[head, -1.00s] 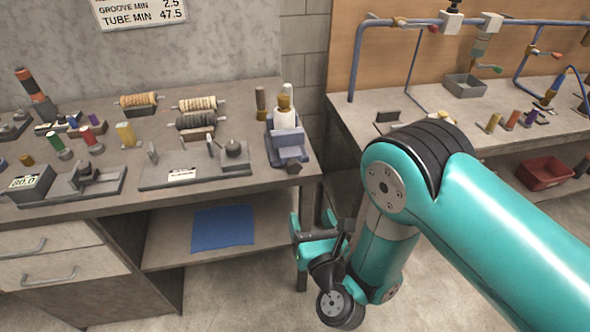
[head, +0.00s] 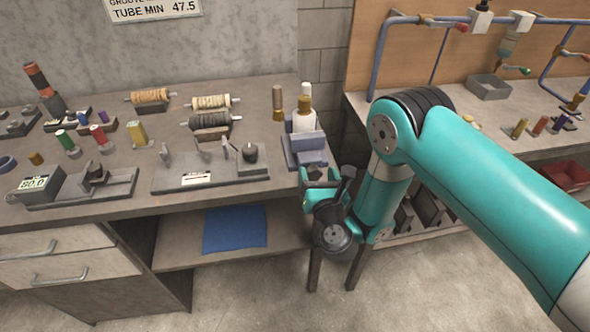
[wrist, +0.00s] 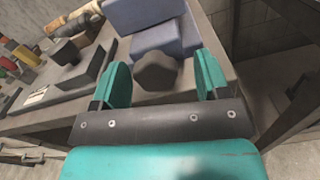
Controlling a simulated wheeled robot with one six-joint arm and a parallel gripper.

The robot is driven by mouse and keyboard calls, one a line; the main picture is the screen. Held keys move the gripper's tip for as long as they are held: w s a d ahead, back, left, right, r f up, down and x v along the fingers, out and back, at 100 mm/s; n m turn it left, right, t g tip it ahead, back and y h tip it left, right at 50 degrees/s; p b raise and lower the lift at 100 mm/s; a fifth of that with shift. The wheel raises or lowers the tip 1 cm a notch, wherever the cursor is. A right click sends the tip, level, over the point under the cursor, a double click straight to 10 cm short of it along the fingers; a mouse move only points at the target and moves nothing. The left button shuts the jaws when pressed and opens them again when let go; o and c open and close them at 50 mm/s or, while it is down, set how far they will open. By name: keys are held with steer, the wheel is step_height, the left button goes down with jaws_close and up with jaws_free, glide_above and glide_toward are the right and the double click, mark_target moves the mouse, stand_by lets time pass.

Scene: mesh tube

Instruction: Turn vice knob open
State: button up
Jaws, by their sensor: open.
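The vice (head: 306,148) is a blue-grey block at the right front corner of the left bench, with a white cylinder and a gold-topped piece in its jaws. Its dark knob (wrist: 156,72) faces the bench's front edge. In the wrist view the knob lies between the two teal fingers of my gripper (wrist: 159,80), which are open, with a gap showing on each side. In the head view my gripper (head: 325,180) is at the bench's front right corner, just in front of the vice, and it hides the knob there.
A flat fixture (head: 210,172) with a dark round knob stands left of the vice. Wound rollers (head: 212,102) and coloured cylinders lie farther back and left. A blue cloth (head: 235,229) lies on the lower shelf. A second bench (head: 490,118) with pipes stands at right.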

steer(key=shift+w+a, duration=0.1)
steer(key=shift+w, duration=0.2)
steer(key=shift+a, duration=0.15)
steer(key=shift+s+a, duration=0.1)
steer(key=shift+a, duration=0.05)
steer(key=c, duration=0.9)
steer(key=shift+c, duration=0.2)
steer(key=shift+n+b, duration=0.3)
steer(key=shift+n, duration=0.1)
steer(key=n+b, duration=0.2)
steer(key=n, duration=0.2)
steer(key=shift+a+n, duration=0.1)
steer(key=shift+n, duration=0.2)
steer(key=n, duration=0.5)
steer(key=shift+b, duration=0.4)
